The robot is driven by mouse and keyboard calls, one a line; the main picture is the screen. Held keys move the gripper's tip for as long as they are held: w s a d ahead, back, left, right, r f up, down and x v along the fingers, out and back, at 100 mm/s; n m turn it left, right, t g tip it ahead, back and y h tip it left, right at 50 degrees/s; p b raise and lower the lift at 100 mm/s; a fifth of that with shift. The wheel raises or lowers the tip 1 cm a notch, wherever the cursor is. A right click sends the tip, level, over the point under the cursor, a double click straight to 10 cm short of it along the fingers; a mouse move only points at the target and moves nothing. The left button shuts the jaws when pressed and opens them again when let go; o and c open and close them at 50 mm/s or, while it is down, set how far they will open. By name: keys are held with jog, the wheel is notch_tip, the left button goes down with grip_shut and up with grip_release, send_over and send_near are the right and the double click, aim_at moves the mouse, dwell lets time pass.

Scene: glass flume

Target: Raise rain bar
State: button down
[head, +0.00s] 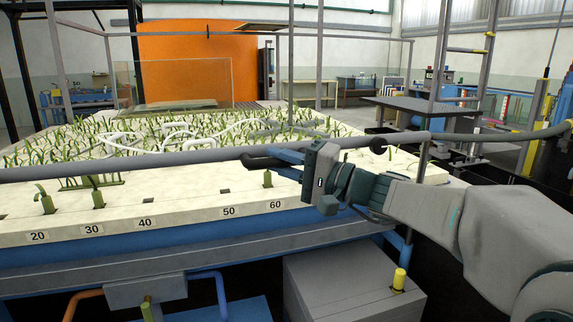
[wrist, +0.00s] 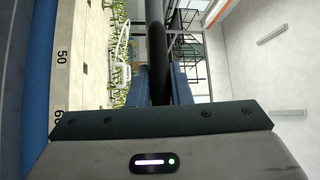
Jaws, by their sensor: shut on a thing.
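The rain bar appears to be the long grey pipe (head: 120,168) that runs across the head view in front of the planted bed. It stands a little above the bed's pale front edge. My gripper (head: 268,158) is at the middle of the pipe, reaching in from the right, with dark and blue parts at its fingers. In the wrist view a dark bar (wrist: 156,45) runs upright between the blue fingers of my gripper (wrist: 158,85), which are shut on it. The exact contact is partly hidden by the gripper body.
A grey box (head: 345,285) with a yellow-topped peg stands below my arm. Upright posts (head: 438,75) and a dark platform (head: 420,106) stand at the right. An orange panel (head: 190,62) is behind.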

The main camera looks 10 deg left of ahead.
jog(key=c, duration=1.3)
grip_release()
jog(key=shift+s+a, duration=0.1)
jog(key=shift+d+f, duration=0.1)
jog(key=shift+d, duration=0.1)
jog(key=shift+d, duration=0.3)
jog(key=v, duration=1.3)
jog(key=shift+b, duration=0.4)
